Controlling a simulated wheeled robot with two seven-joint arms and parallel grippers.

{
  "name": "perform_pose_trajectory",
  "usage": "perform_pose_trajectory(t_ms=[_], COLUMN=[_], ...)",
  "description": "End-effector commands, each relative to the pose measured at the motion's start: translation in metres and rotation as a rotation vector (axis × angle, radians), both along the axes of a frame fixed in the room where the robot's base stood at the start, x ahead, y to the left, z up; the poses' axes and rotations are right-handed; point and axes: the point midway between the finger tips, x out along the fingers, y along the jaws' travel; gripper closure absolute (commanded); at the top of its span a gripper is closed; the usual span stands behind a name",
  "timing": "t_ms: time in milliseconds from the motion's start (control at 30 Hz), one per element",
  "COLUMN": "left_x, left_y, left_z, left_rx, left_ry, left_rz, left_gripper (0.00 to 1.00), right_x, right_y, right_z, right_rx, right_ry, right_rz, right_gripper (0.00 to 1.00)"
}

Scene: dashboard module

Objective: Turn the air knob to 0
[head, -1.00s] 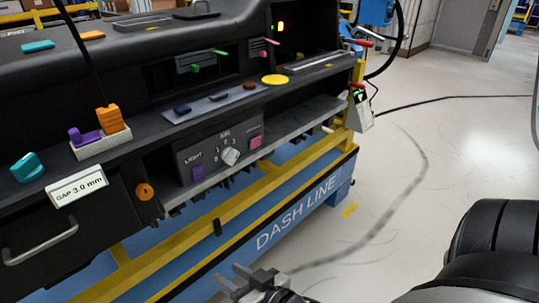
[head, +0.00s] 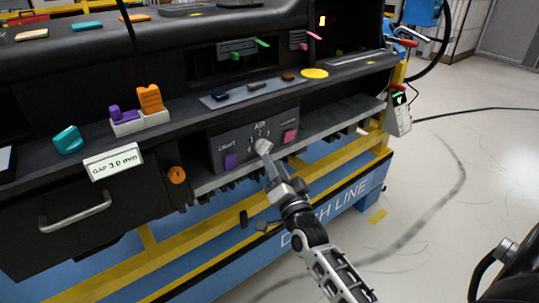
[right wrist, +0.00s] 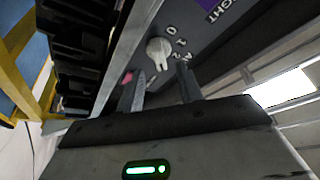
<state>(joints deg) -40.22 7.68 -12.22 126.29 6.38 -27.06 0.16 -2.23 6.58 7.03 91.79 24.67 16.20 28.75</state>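The air knob (head: 262,146) is a light grey-white knob under the AIR label on the dark control panel (head: 222,145). It also shows in the right wrist view (right wrist: 157,48), with digits including 0 beside it. I cannot tell for sure which digit it points at. My right gripper (head: 271,172) is just in front of the knob, reaching up from below. In the right wrist view its fingers (right wrist: 162,88) are apart, with the knob ahead of the gap and nothing held. Contact with the knob is not visible. My left gripper is not in view.
A purple LIGHT control (head: 230,160) and a pink control (head: 290,136) flank the knob. An orange knob (head: 177,175) sits farther left, near a drawer handle (head: 75,209). A shelf lip (head: 330,125) and yellow rail (head: 215,235) run along the front. Open floor lies right.

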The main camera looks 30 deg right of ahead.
Motion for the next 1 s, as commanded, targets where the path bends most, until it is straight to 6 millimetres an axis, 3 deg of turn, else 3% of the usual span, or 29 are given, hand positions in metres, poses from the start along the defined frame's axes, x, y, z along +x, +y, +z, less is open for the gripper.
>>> perform_pose_trajectory(t_ms=[233, 633, 767, 1000], left_x=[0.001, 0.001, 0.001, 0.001], left_y=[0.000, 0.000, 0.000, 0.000], left_z=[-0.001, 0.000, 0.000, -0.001], left_rx=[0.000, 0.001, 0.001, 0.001], left_ry=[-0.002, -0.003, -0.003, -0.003], left_rz=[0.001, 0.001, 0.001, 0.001], left_gripper=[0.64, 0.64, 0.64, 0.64], right_x=[0.032, 0.038, 0.038, 0.038], right_y=[-0.007, -0.008, -0.008, -0.008], right_z=[0.009, 0.011, 0.011, 0.010], right_rx=[-0.001, -0.001, -0.001, -0.006], right_ry=[0.000, 0.002, 0.002, 0.001], right_rz=[0.000, 0.001, 0.001, 0.001], right_gripper=[0.64, 0.64, 1.00, 1.00])
